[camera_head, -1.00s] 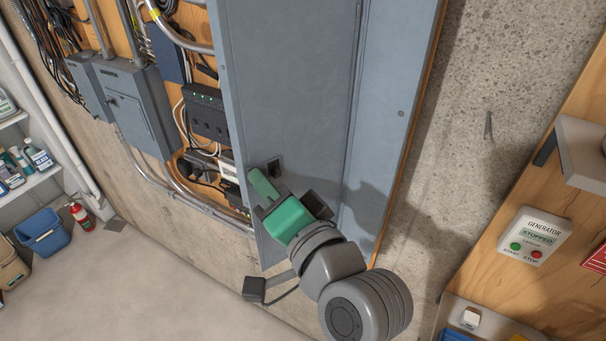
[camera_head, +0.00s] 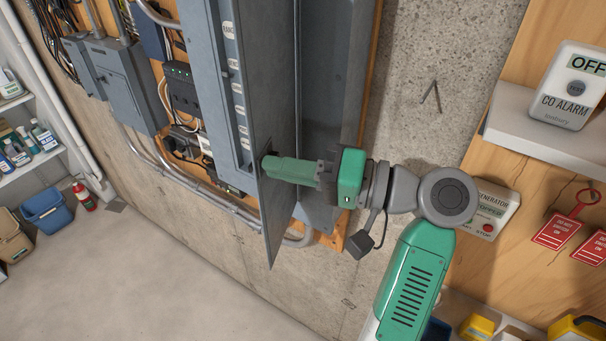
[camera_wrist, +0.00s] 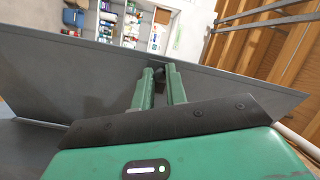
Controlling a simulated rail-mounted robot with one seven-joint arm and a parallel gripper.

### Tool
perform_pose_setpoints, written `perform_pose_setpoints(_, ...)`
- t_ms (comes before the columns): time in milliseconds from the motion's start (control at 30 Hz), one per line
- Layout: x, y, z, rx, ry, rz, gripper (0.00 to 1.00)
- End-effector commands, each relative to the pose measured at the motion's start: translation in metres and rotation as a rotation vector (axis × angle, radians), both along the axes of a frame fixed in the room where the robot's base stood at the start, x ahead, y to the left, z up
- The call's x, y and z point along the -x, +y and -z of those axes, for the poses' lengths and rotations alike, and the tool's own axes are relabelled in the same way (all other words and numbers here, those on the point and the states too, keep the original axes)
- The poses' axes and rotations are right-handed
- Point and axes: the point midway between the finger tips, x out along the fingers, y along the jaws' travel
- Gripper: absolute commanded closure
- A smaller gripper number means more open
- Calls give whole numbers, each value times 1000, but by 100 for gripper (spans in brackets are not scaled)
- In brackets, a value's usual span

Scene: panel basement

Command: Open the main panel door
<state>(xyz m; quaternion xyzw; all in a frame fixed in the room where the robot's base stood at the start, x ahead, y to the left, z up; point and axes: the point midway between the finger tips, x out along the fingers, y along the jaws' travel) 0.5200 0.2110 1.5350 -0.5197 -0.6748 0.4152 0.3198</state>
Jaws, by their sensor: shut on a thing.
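The main panel door (camera_head: 250,110) is a tall grey metal sheet in the head view. It stands swung out from the panel box (camera_head: 312,95), with part of the labelled breaker column (camera_head: 236,90) showing to its left. My gripper (camera_head: 268,163) is at the door's lower part, shut on the small dark door latch. In the wrist view the two green fingers (camera_wrist: 160,80) close around the dark latch (camera_wrist: 159,72) near the upper edge of the door (camera_wrist: 215,90). The fingers hide most of the latch.
The generator control box (camera_head: 493,208) and a shelf with a CO alarm (camera_head: 568,90) are to the right, near my arm. Grey conduit (camera_head: 215,195) runs along the wall at left. The concrete floor (camera_head: 150,280) in front is clear.

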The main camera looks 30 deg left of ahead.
Motion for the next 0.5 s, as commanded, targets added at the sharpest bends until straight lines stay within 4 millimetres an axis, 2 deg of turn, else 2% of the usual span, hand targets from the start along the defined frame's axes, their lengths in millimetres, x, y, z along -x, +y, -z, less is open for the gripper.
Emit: perform_pose_setpoints(500,-2,10,-1,0,0,-75,100)
